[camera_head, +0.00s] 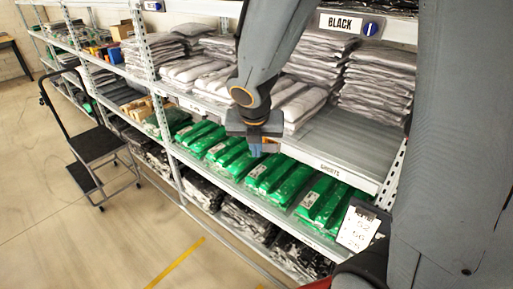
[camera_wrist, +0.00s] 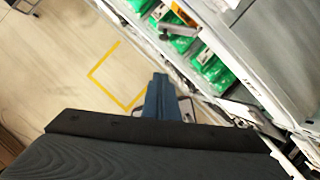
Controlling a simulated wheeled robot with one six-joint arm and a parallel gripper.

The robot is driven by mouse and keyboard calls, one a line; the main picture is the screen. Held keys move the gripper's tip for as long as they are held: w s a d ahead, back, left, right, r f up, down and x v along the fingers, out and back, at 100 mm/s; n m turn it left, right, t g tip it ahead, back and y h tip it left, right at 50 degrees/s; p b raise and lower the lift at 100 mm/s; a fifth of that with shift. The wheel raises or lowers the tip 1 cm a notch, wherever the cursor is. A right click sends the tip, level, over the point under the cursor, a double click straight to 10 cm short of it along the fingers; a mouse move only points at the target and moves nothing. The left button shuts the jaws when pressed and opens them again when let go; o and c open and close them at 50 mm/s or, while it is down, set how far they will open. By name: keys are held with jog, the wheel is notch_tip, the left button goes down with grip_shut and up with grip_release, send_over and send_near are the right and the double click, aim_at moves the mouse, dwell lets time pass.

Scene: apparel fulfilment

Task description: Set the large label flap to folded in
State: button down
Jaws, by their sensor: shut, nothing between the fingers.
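My gripper (camera_head: 256,150) is in the middle of the head view, in front of the shelf edge above the green packs. Its blue fingers are together and hold nothing; they also show in the wrist view (camera_wrist: 160,80), pointing over the floor beside the rack. I cannot pick out the large label flap for certain. A label reading BLACK (camera_head: 340,23) with a blue round piece (camera_head: 371,28) is on the upper shelf edge. A label reading SHORTS (camera_head: 334,173) is on the middle shelf edge. My gripper is left of both and appears to touch neither.
Green packs (camera_head: 270,176) fill the shelf below my gripper. Grey folded garments (camera_head: 380,80) are stacked above. A card with numbers (camera_head: 359,229) hangs at the lower right. A dark cart (camera_head: 96,143) stands at left. Floor (camera_head: 60,225) in front of the rack is clear.

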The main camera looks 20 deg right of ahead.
aim_at(265, 150)
jog(key=w+d+f+b, duration=0.1)
jog(key=w+d+f, duration=0.1)
jog(key=w+f, duration=0.4)
jog(key=shift+w+d+f, duration=0.2)
jog(key=shift+w+d, duration=0.05)
jog(key=shift+w, duration=0.15)
dwell(0.3)
